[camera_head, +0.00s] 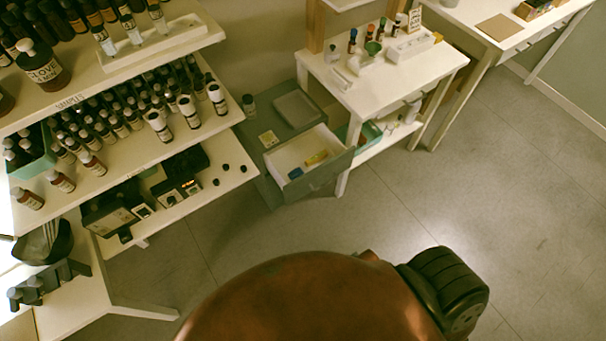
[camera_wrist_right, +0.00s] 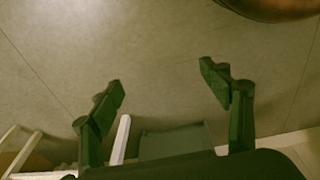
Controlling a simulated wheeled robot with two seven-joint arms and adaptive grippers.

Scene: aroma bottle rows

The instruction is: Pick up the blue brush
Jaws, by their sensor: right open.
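No brush can be made out for certain. A small blue thing (camera_head: 295,173) lies in the open drawer (camera_head: 322,178) of the grey cabinet in the head view; it is too small to tell if it is a brush. A yellow thing (camera_head: 317,157) lies beside it. My right gripper (camera_wrist_right: 163,78) shows in the right wrist view with its two dark green fingers spread wide and nothing between them. Bare floor lies beyond the fingers. The right gripper does not show in the head view.
Shelves (camera_head: 110,170) crowded with dark bottles fill the left. A white table (camera_head: 385,75) with small bottles stands behind the drawer, and another white table (camera_head: 490,20) is at the back right. The floor (camera_head: 500,170) is clear at the middle and right.

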